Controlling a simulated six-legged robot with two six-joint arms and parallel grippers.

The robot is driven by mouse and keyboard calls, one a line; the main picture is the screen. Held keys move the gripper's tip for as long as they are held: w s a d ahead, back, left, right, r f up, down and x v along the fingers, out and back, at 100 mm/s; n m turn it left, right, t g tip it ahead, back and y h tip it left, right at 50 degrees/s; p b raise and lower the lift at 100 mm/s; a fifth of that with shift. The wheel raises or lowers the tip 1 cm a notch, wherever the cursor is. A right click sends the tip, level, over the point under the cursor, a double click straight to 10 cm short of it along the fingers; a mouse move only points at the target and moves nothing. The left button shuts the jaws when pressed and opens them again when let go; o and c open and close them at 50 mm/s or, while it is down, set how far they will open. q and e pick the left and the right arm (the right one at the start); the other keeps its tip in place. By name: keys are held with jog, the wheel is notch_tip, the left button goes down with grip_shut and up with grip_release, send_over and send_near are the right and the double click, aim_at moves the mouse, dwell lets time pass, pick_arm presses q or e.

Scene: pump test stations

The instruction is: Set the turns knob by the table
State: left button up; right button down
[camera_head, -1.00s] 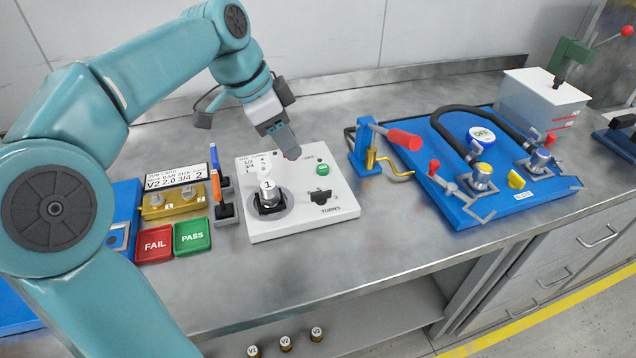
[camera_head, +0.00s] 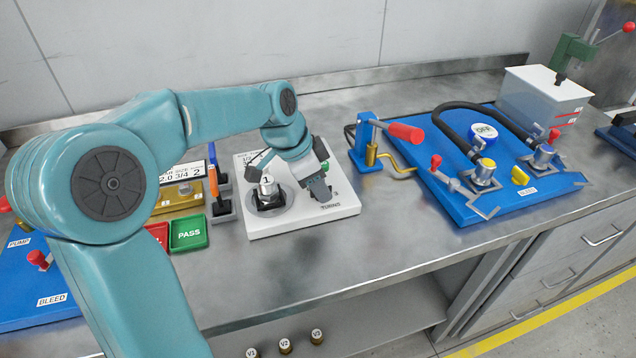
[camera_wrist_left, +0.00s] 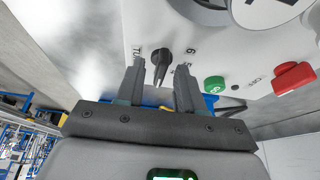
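The white test panel (camera_head: 270,230) stands mid-bench. In the left wrist view its black turns knob (camera_wrist_left: 162,65) lies between my left gripper's fingers, just beyond the tips, with printed digits beside it. My left gripper (camera_wrist_left: 158,82) is open; contact with the knob cannot be made out. In the head view the left gripper (camera_head: 320,190) hangs over the panel's right part and hides the knob. The panel's printed table (camera_head: 245,160) is mostly covered by the gripper. A job card (camera_head: 190,172) reading 2.0, 3/4 and 2 is partly hidden by my arm.
A valve marked 1 (camera_head: 266,188) stands on the panel, close to the gripper. A green PASS tray (camera_head: 188,233) is to the left. A blue hand pump with a red handle (camera_head: 405,132) and a blue hose station (camera_head: 470,215) stand right. The front bench top is bare.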

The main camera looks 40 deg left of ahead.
pick_arm(q)
grip_shut()
jog(key=shift+n, duration=0.4)
jog(key=n+y, duration=0.1)
jog(key=n, duration=0.1)
jog(key=n+y, duration=0.1)
jog(key=n, duration=0.2)
jog(key=shift+d+n+t+b, duration=0.2)
jog(key=shift+n+t+b, duration=0.1)
jog(key=shift+b, duration=0.1)
jog(key=n+y+b, duration=0.1)
jog(key=n, duration=0.1)
jog(key=shift+n, duration=0.4)
jog(key=n+y+b, duration=0.1)
jog(key=n, duration=0.1)
jog(key=n+g+y, duration=0.1)
jog(key=n, duration=0.1)
jog(key=shift+d+f+b, duration=0.1)
jog(key=shift+d+b, duration=0.05)
jog(key=shift+b, duration=0.25)
jog(key=n, duration=0.2)
jog(key=n+g+y+b, duration=0.1)
jog(key=n, duration=0.2)
jog(key=shift+w+g, duration=0.15)
jog(key=shift+g, duration=0.15)
jog(key=n+g, duration=0.2)
jog(key=n, duration=0.3)
jog(key=shift+w+n, duration=0.1)
jog(key=shift+n, duration=0.2)
